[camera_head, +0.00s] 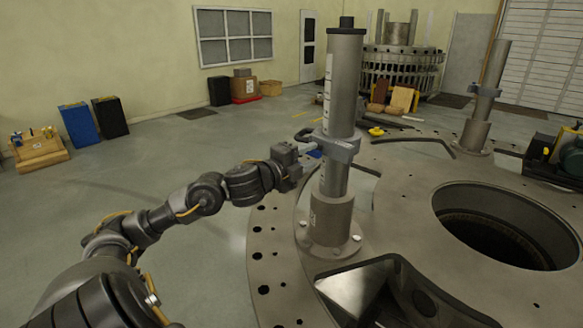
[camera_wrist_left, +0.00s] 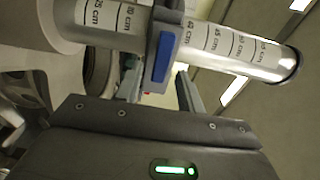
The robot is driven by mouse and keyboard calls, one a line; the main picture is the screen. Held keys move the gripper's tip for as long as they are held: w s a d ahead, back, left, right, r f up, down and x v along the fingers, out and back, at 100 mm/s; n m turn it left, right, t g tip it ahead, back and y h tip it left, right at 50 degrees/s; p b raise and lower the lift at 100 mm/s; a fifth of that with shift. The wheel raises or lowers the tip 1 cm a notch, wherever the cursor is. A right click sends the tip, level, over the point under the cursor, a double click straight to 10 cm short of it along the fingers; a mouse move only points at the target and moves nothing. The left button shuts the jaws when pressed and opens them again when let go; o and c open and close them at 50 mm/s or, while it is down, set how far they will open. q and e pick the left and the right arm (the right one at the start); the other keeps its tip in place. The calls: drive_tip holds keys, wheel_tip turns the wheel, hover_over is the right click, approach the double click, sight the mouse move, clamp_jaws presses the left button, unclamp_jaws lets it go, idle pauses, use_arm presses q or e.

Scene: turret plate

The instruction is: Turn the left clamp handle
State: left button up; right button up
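The left clamp is a grey collar (camera_head: 340,144) around a tall upright metal post (camera_head: 344,85). In the left wrist view the collar (camera_wrist_left: 168,18) crosses the post (camera_wrist_left: 225,45), which carries a printed cm scale. The clamp's blue handle (camera_wrist_left: 162,58) lies in front of the collar. My left gripper (camera_head: 312,150) reaches the clamp from the left. In the wrist view my left gripper (camera_wrist_left: 161,90) is open, with one finger on each side of the blue handle and visible gaps beside it. The handle is mostly hidden in the head view. My right gripper is not in view.
The post stands on a large round metal plate (camera_head: 390,190) with a wide central hole (camera_head: 505,225) and a cut-out at the front. A second post with a clamp (camera_head: 485,90) stands farther right. Boxes (camera_head: 243,88) and blue and black panels (camera_head: 79,125) stand along the wall.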

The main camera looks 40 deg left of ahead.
use_arm(q)
drive_tip(key=s+b, duration=0.1)
drive_tip(key=s, duration=0.6)
drive_tip(key=shift+s+a+b, duration=0.2)
drive_tip(key=shift+s+b, duration=0.1)
idle(0.4)
